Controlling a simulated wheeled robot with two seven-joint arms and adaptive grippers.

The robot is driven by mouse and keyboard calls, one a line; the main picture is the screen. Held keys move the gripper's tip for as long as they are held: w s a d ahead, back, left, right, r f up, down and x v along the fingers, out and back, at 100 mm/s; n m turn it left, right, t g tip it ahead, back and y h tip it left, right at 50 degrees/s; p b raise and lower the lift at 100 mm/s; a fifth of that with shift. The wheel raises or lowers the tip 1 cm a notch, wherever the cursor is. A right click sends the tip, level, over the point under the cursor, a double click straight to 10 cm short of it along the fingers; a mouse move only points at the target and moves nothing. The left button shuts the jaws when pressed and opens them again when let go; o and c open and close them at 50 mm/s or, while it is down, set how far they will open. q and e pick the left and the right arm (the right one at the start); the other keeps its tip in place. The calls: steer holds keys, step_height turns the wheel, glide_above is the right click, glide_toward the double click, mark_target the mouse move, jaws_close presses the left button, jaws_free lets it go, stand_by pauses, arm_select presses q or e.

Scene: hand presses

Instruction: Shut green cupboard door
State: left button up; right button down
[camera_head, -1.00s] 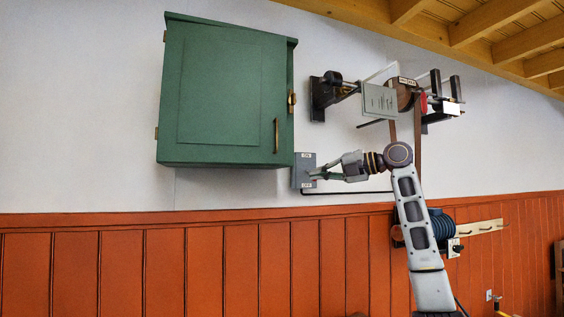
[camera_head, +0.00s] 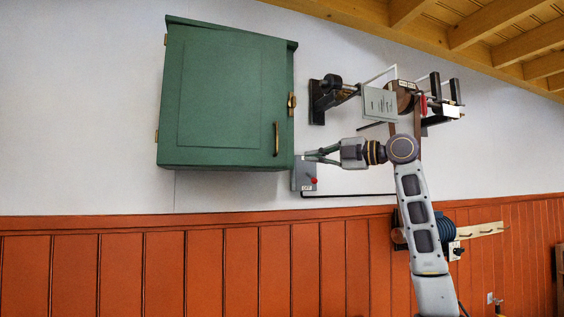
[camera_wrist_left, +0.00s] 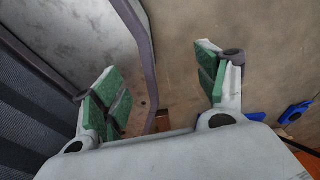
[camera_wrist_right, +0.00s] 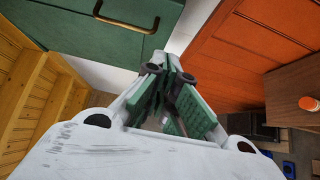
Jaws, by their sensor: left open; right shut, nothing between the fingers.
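The green cupboard (camera_head: 225,95) hangs on the white wall, and its door looks closed or nearly so; I cannot tell if it is fully flush. Its brass handle (camera_head: 276,138) is at the door's lower right and also shows in the right wrist view (camera_wrist_right: 128,22). A brass latch (camera_head: 291,103) sits on the right edge. My right gripper (camera_head: 309,155) is shut and empty, just right of the cupboard's lower right corner, in front of the switch box. My left gripper (camera_wrist_left: 165,88) is open and empty, seen only in the left wrist view.
A bracketed device with a grey plate (camera_head: 379,103) is on the wall to the right. Orange panelling (camera_head: 190,265) covers the lower wall; the wall left of the cupboard is clear.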

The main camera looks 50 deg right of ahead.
steer(key=shift+w, duration=0.1)
steer(key=p, duration=0.4)
glide_toward(268, 161)
steer(key=w+a, duration=0.2)
steer(key=shift+w+d+r+p, duration=0.1)
steer(key=shift+w+d+p, duration=0.15)
steer(key=shift+w+p, duration=0.4)
arm_select(q)
steer(key=shift+s+d+r, duration=0.2)
steer(key=shift+d+r, duration=0.15)
steer(key=shift+r, duration=0.55)
steer(key=shift+s+d+r, duration=0.15)
steer(key=shift+d+r, duration=0.15)
steer(key=shift+r, duration=0.55)
steer(key=shift+s+d+r, duration=0.2)
steer(key=shift+d+r, duration=0.15)
steer(key=shift+r, duration=0.55)
arm_select(e)
steer(key=shift+w+d, duration=0.3)
steer(key=shift+w, duration=0.3)
arm_select(q)
steer(key=shift+d, duration=0.15)
